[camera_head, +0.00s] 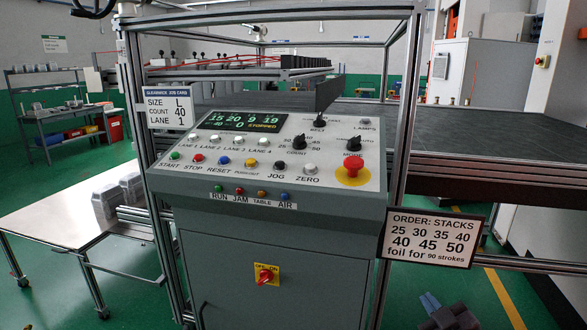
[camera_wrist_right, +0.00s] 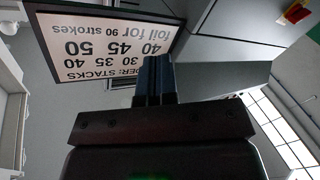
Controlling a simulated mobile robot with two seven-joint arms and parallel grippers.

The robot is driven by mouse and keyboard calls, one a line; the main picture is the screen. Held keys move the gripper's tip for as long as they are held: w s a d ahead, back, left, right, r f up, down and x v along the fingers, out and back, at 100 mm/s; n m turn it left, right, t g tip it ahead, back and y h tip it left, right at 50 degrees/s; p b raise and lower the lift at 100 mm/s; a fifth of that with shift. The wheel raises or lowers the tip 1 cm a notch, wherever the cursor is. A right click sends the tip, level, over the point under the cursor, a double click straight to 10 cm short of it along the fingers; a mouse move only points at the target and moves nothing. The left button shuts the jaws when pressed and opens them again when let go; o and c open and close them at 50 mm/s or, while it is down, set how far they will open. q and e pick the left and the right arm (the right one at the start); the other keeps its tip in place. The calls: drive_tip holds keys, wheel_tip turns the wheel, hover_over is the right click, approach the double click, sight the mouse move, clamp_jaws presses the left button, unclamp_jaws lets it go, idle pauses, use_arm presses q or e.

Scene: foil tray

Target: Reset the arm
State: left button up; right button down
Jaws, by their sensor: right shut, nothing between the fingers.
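My right gripper (camera_head: 430,301) is low at the bottom right of the head view, in front of and below the order sign, with its blue-grey fingers pointing up and left. In the right wrist view its fingers (camera_wrist_right: 153,78) are together with nothing between them. It is clear of the control console (camera_head: 290,215) in the head view. My left gripper is not in view.
The order sign (camera_head: 430,237) hangs at the console's right and appears upside down in the right wrist view (camera_wrist_right: 100,45). The console has buttons, knobs and a red emergency stop (camera_head: 355,165). A dark belt table (camera_head: 470,140) stands behind; a pale table (camera_head: 60,225) is left.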

drive_tip(key=s+f+m+g+h, duration=0.3)
drive_tip(key=s+f+m+g, duration=0.3)
drive_tip(key=s+f, duration=1.6)
drive_tip(key=shift+s+f+m, duration=0.3)
drive_tip(key=shift+s+m, duration=0.1)
drive_tip(key=shift+s, duration=0.5)
drive_tip(key=c, duration=1.8)
unclamp_jaws()
drive_tip(key=shift+c, duration=0.2)
